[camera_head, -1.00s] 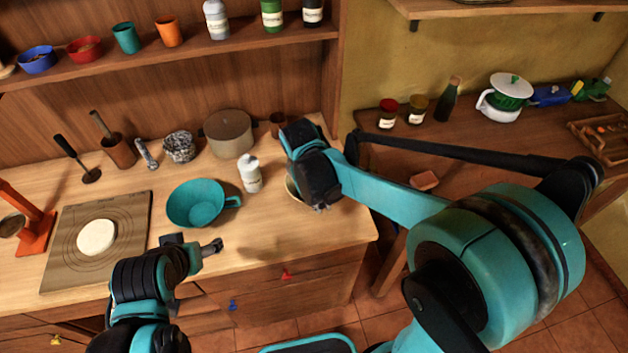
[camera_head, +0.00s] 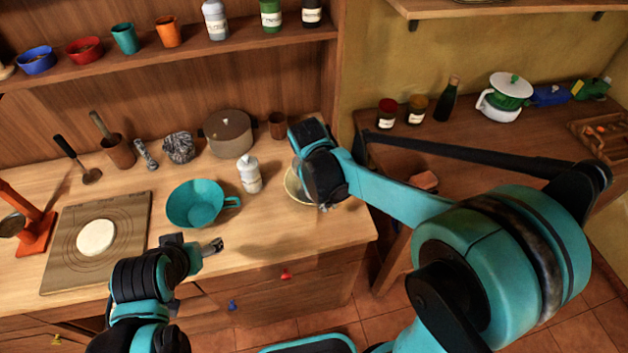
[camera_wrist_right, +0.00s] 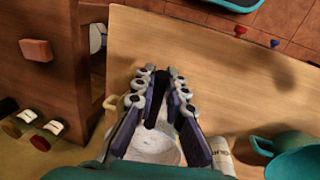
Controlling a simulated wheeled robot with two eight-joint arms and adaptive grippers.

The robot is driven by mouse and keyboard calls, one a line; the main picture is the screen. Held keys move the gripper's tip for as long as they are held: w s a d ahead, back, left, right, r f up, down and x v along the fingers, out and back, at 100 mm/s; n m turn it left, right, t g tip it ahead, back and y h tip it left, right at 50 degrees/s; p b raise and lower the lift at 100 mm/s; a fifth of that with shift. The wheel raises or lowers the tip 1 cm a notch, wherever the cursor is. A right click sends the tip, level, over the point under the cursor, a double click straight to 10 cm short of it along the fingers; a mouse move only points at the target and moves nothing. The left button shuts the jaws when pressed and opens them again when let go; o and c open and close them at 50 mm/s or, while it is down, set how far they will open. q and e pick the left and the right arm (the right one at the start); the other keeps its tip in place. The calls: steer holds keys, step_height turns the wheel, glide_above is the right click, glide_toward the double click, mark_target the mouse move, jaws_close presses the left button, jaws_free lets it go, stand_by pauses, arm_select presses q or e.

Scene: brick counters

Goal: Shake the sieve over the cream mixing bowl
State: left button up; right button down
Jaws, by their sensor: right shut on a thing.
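The cream mixing bowl (camera_head: 291,190) stands near the right end of the wooden counter, partly hidden behind my right gripper (camera_head: 322,200). In the right wrist view, my right gripper (camera_wrist_right: 160,82) is shut on a dark handle (camera_wrist_right: 155,98), taken to be the sieve's. A round, whitish area (camera_wrist_right: 155,147) shows below and between the fingers; I cannot tell how much is sieve and how much is bowl. The sieve's head is not clear in the head view. My left gripper (camera_head: 212,246) is over the counter's front edge, away from the bowl, its jaw opening unclear.
A white bottle (camera_head: 249,175) and a teal handled bowl (camera_head: 195,203) stand left of the cream bowl. A lidded pot (camera_head: 229,134) and a brown cup (camera_head: 277,125) are behind. A board with dough (camera_head: 96,237) lies left. The counter's front right is clear.

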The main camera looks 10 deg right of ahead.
steer(key=shift+d, duration=0.4)
stand_by(5.3)
steer(key=shift+r+p, duration=1.7)
steer(key=shift+r, duration=0.35)
steer(key=shift+d+f, duration=0.1)
